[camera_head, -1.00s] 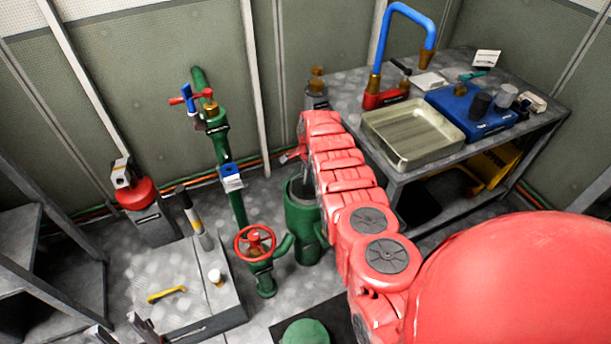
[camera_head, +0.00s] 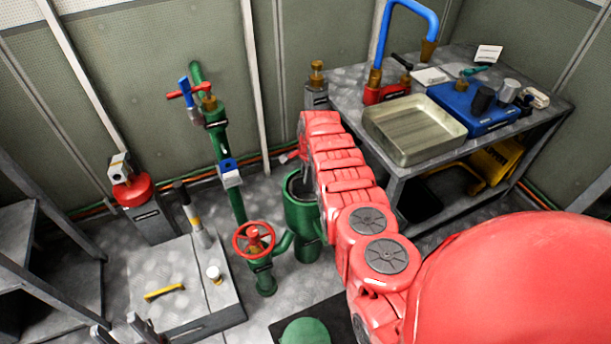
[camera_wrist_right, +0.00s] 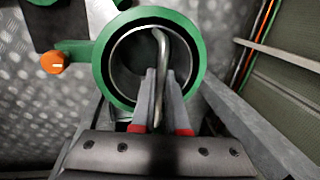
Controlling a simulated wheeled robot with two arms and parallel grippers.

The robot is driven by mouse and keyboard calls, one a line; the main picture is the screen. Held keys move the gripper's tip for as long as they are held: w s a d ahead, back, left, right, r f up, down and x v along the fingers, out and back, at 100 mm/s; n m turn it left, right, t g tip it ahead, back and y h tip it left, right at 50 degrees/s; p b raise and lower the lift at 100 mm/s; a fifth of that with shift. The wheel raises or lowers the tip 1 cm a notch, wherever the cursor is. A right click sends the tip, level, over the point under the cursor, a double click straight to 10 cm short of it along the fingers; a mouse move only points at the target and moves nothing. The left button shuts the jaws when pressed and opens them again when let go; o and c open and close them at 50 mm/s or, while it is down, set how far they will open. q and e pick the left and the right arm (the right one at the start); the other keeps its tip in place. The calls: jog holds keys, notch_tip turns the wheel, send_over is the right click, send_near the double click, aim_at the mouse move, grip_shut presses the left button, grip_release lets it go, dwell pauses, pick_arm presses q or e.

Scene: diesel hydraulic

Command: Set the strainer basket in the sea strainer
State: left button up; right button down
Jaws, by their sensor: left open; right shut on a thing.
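The sea strainer (camera_head: 302,232) is a green upright cylinder with an open top, left of my right arm in the head view. In the right wrist view its green rim (camera_wrist_right: 102,75) surrounds a dark bore. My right gripper (camera_wrist_right: 160,75) is over this opening, shut on the thin bent metal handle of the strainer basket (camera_wrist_right: 160,48). The basket's body is hard to make out in the dark opening; I cannot tell how deep it sits. My right arm hides most of this gripper in the head view. My left gripper (camera_head: 120,332) is open and empty at the bottom left.
A red handwheel valve (camera_head: 254,240) and green pipe stand just left of the strainer. A metal bench (camera_head: 400,165) with a tray (camera_head: 414,128) and blue box (camera_head: 470,112) is at the right. A grey floor box (camera_head: 185,285) lies left, with a yellow handle.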

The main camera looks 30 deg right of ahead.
jog(key=shift+f+b, duration=1)
jog(key=shift+f, duration=0.05)
jog(key=c, duration=0.8)
grip_release()
jog(key=shift+c, duration=0.2)
jog(key=r+p, duration=0.2)
jog(key=r, duration=0.1)
jog(key=r+p, duration=0.1)
jog(key=p, duration=0.1)
jog(key=shift+s+r, duration=0.15)
jog(key=shift+s, duration=0.15)
notch_tip(320, 180, up, 13)
jog(key=s+p, duration=0.2)
jog(key=p, duration=0.1)
jog(key=shift+s, duration=0.25)
jog(key=shift+d, duration=0.15)
